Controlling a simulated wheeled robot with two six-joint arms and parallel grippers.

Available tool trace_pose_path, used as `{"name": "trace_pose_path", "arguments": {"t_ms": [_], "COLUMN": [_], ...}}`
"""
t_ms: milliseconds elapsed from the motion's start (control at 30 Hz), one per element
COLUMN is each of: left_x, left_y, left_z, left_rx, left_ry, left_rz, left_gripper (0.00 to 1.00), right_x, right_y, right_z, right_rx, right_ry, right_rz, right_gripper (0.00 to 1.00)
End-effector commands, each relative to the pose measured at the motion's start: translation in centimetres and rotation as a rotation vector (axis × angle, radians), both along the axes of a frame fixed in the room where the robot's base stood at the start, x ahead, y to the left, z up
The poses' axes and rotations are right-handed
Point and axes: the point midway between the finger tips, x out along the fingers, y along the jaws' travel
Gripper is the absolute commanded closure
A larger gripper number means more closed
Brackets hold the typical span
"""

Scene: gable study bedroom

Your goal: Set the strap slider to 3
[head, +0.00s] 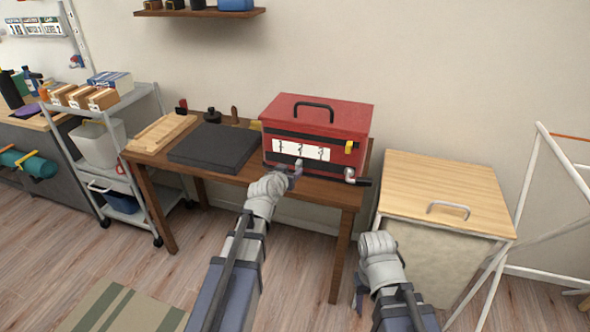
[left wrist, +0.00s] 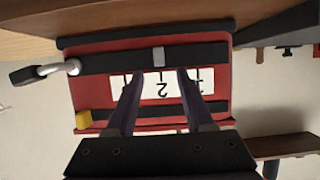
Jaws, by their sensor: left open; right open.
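A red toolbox (head: 318,112) stands on the wooden table, with a black strap low across its front and a white 1-2-3 scale (head: 302,150) above it. The grey strap slider (left wrist: 158,56) sits at the 2 mark in the left wrist view, where the box appears upside down. The 3 is mostly hidden behind a finger. My left gripper (head: 290,174) is open in front of the slider; in the left wrist view its fingertips (left wrist: 159,73) lie to either side of it. I cannot tell whether they touch. My right gripper (head: 359,292) is open and empty, low before the wooden-topped cabinet.
A padlock-like latch (head: 356,179) hangs at the strap's right end. A yellow tab (head: 349,147) is on the upper strap. A dark flat case (head: 213,147) lies left of the toolbox. The cabinet (head: 440,185) stands right of the table, and a trolley (head: 105,150) stands left.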

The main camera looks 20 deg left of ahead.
Motion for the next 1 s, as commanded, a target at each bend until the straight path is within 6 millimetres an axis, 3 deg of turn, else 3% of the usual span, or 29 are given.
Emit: {"name": "trace_pose_path", "arguments": {"t_ms": [433, 767, 1000], "left_x": [6.0, 6.5, 6.5], "left_y": [-0.2, -0.3, -0.3], "left_z": [-2.7, -2.7, -2.8], "left_rx": [0.001, 0.001, 0.001], "left_ry": [0.001, 0.002, 0.002], "left_rz": [-0.001, -0.001, -0.001], "left_gripper": [0.47, 0.47, 0.72], "right_x": [0.0, 0.0, 0.0], "right_y": [0.0, 0.0, 0.0], "right_z": [-2.6, -2.7, -2.7], "right_rx": [0.0, 0.0, 0.0], "right_ry": [0.0, 0.0, 0.0], "right_rz": [0.0, 0.0, 0.0], "right_gripper": [0.5, 0.5, 0.5]}}
